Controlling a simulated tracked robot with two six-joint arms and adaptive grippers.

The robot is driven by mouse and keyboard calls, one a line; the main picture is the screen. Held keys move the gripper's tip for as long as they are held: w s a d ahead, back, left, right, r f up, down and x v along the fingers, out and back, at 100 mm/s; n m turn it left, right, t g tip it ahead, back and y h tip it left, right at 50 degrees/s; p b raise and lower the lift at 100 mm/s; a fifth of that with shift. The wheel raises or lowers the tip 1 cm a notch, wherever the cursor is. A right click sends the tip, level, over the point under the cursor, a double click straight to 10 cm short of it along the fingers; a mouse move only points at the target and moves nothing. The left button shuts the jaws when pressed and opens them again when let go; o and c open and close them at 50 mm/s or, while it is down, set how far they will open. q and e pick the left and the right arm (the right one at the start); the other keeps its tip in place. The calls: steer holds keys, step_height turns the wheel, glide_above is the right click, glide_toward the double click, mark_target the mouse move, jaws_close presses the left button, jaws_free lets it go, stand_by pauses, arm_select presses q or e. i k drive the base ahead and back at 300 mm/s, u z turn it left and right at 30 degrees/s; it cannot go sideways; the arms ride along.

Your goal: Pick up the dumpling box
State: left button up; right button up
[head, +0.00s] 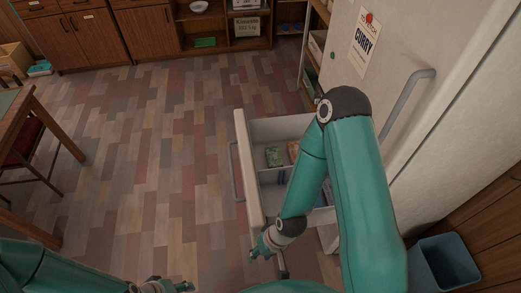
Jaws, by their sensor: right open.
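A white freezer drawer (243,150) stands pulled out from the fridge. Inside lie a small green package (273,156) and an orange package (294,150) in the far compartment. I cannot tell which package is the dumpling box; the print is too small. My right arm crosses over the drawer and hides part of its inside. My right gripper (268,252) is open and empty at the drawer's near front corner, apart from the packages. My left gripper (170,287) shows at the bottom edge, away from the drawer; its jaws are too small and cut off to read.
The white fridge (400,55) with a grey handle (402,103) stands on the right. A blue-grey bin (445,262) is at the lower right. A wooden table (35,110) and a chair are at the left. The tiled floor left of the drawer is clear.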

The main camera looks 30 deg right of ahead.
mark_target(292, 148)
steer(key=u, duration=0.5)
steer(key=i, duration=3.8)
steer(key=u, duration=0.3)
steer(key=i, duration=0.4)
steer(key=z, duration=2.3)
steer(key=i, duration=0.25)
steer(key=z, duration=2.05)
